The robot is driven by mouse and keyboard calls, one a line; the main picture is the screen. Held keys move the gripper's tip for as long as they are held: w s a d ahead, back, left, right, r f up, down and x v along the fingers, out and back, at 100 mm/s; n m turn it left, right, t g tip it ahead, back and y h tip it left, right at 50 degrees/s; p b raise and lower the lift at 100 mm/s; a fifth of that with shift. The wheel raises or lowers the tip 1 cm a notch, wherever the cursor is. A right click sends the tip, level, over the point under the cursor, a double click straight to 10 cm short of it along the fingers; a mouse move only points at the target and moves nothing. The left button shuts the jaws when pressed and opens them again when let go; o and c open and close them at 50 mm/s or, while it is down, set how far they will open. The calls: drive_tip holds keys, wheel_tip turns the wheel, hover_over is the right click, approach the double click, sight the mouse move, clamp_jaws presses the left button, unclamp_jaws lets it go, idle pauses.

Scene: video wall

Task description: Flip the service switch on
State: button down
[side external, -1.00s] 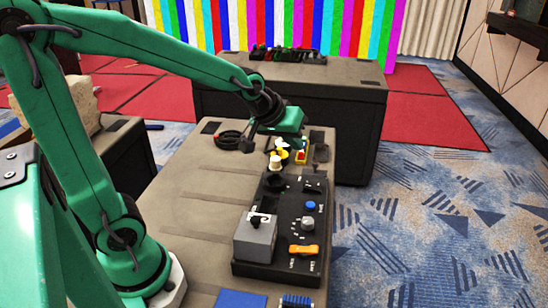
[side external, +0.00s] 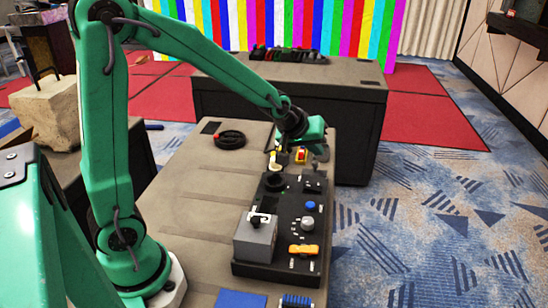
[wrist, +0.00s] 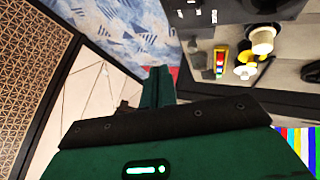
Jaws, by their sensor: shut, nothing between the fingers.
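A black control panel (side external: 284,232) lies on the long table. It carries a round grey knob (side external: 307,223), a blue button (side external: 310,205), an orange handle (side external: 303,250) and a grey box (side external: 254,241) with a small lever on top. A small dark part (side external: 312,187) sits at its far right corner. I cannot tell which is the service switch; the labels are too small to read. My gripper (side external: 318,153) hangs over the far end of the panel, apart from it. In the wrist view its green finger (wrist: 158,88) shows, shut and empty. The panel edge (wrist: 205,30) is at upper right there.
Beyond the panel stand a red-and-yellow item (side external: 301,154) and a pale round-topped item (side external: 276,158). A coiled black ring (side external: 230,139) lies further back. A second dark table (side external: 290,95) stands behind.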

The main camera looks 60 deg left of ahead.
sight(307, 187)
drive_tip(key=shift+f, duration=0.1)
drive_tip(key=shift+s+a+f, duration=0.15)
drive_tip(key=shift+f, duration=1.25)
drive_tip(key=shift+s+a+f, duration=0.15)
drive_tip(key=shift+s+f, duration=0.05)
drive_tip(key=shift+f, duration=1.25)
drive_tip(key=shift+s+a+f, duration=0.15)
drive_tip(key=shift+f, duration=1.25)
drive_tip(key=shift+s+a+f, duration=0.1)
drive_tip(key=shift+f, duration=0.7)
drive_tip(key=shift+r, duration=0.1)
drive_tip(key=shift+r, duration=0.75)
drive_tip(key=shift+r, duration=0.15)
drive_tip(key=shift+w+d+r, duration=0.15)
drive_tip(key=shift+r, duration=0.6)
drive_tip(key=shift+w+d+r, duration=0.1)
drive_tip(key=shift+r, duration=0.7)
drive_tip(key=shift+w+d+r, duration=0.15)
drive_tip(key=shift+r, duration=0.6)
